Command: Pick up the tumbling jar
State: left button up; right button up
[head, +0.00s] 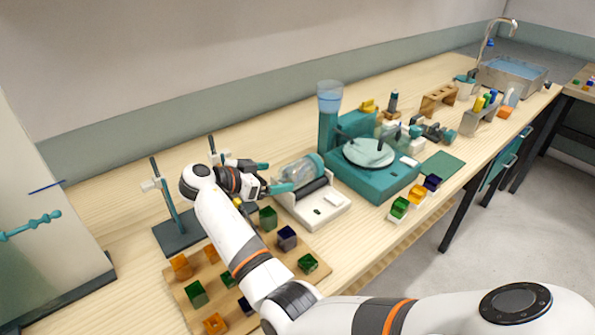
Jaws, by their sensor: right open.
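The tumbling jar (296,172) is a clear glass cylinder with a teal cap at its right end. It lies on its side on a white roller base (325,212) with dark rollers, near the middle of the head view. My right gripper (275,177) is just left of the jar, with its teal fingers apart and pointing right toward the jar's near-left end. The fingers look empty, and I cannot tell whether either one touches the glass. My left gripper is not in view.
A teal machine with a round plate (368,153) stands right of the roller base. A clamp stand (174,205) is behind my arm on the left. Coloured blocks sit on a wooden board (182,292) in front. A sink (512,76) is far right.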

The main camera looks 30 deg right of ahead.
aim_at(284, 174)
jog(key=shift+x, duration=1.05)
jog(key=p+x, duration=0.1)
jog(key=x, duration=0.3)
jog(key=shift+s+d+r, duration=0.1)
jog(key=shift+d+r, duration=0.05)
jog(key=shift+d, duration=0.25)
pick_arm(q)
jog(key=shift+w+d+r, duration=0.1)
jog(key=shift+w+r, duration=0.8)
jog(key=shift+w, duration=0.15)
pick_arm(e)
jog(key=shift+a, duration=0.1)
jog(key=c, duration=1.3)
